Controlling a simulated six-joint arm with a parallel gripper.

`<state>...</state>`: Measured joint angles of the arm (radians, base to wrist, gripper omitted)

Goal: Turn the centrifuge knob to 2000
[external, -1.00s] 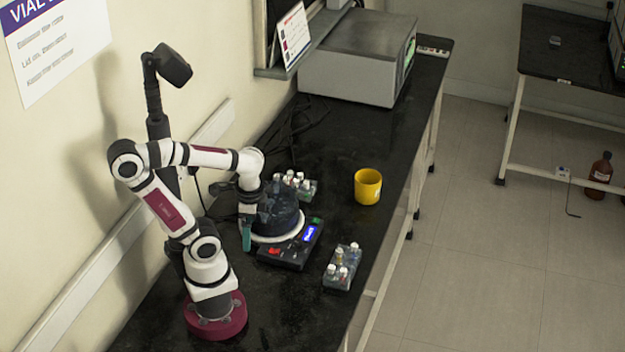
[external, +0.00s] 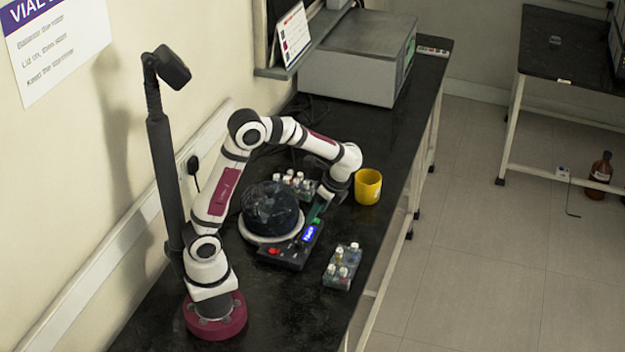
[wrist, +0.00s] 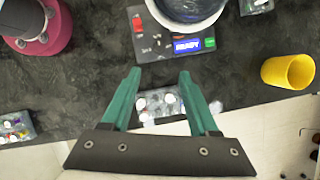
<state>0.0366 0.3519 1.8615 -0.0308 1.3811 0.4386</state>
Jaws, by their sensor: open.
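The centrifuge (external: 270,208) has a dark rounded lid, shown closed, on a white ring. Its black control panel (external: 283,256) faces the bench's front and carries red buttons and a lit blue display (external: 310,233). In the wrist view the panel (wrist: 152,47) is at the top, and the display (wrist: 188,45) reads READY. I cannot clearly make out the knob. My gripper (wrist: 158,77) has teal fingers, open and empty, with the panel beyond their tips. In the external view my gripper (external: 317,210) is just right of the centrifuge, near the panel's far end.
A vial rack (external: 342,268) stands right of the panel. Another rack (external: 301,184) is behind the centrifuge, close to my wrist. A yellow cup (external: 367,187) stands right of my wrist near the bench edge. The bench front corner beside my base is clear.

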